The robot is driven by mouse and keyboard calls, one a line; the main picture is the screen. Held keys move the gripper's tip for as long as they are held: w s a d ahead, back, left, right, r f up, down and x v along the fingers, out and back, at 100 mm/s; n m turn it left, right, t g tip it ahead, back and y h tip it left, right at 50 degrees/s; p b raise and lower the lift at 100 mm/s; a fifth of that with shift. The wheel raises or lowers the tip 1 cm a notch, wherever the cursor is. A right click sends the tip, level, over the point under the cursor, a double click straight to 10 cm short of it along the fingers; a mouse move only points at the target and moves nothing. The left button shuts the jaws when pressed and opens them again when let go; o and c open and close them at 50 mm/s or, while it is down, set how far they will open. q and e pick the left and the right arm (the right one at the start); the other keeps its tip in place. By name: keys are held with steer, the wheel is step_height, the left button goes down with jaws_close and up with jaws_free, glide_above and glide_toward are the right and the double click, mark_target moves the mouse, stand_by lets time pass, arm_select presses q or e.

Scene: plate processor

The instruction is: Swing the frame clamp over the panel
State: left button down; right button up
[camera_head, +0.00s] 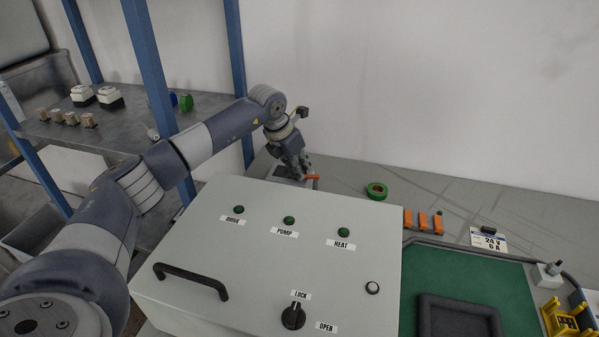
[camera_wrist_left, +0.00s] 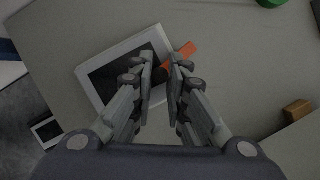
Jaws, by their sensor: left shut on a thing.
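The panel is a white-framed dark screen (camera_wrist_left: 108,72) under my left gripper in the left wrist view. In the head view, a bit of it (camera_head: 284,172) shows behind the grey cabinet, partly hidden by my gripper. The frame clamp has an orange end (camera_wrist_left: 188,49) that sticks out past the fingertips, by the right side of the panel; the orange also shows in the head view (camera_head: 313,177). My left gripper (camera_head: 303,174) points down, and its fingers (camera_wrist_left: 162,65) are closed on the clamp. They hide much of its inner part. My right gripper is not in view.
The grey cabinet (camera_head: 260,262) with a black handle and knob stands in front of the gripper. A green tape roll (camera_head: 377,191) and several orange blocks (camera_head: 422,221) lie to the right. A shelf with blue posts (camera_head: 237,50) stands at left.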

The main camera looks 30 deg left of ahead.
arm_select(q)
steer(key=shift+w+a+m+h, duration=0.2)
steer(key=shift+w+m+h, duration=0.2)
steer(key=shift+m, duration=0.6)
steer(key=c, duration=1.6)
jaws_free()
steer(key=shift+o, duration=0.2)
steer(key=v, duration=1.2)
steer(key=shift+w+r, duration=0.2)
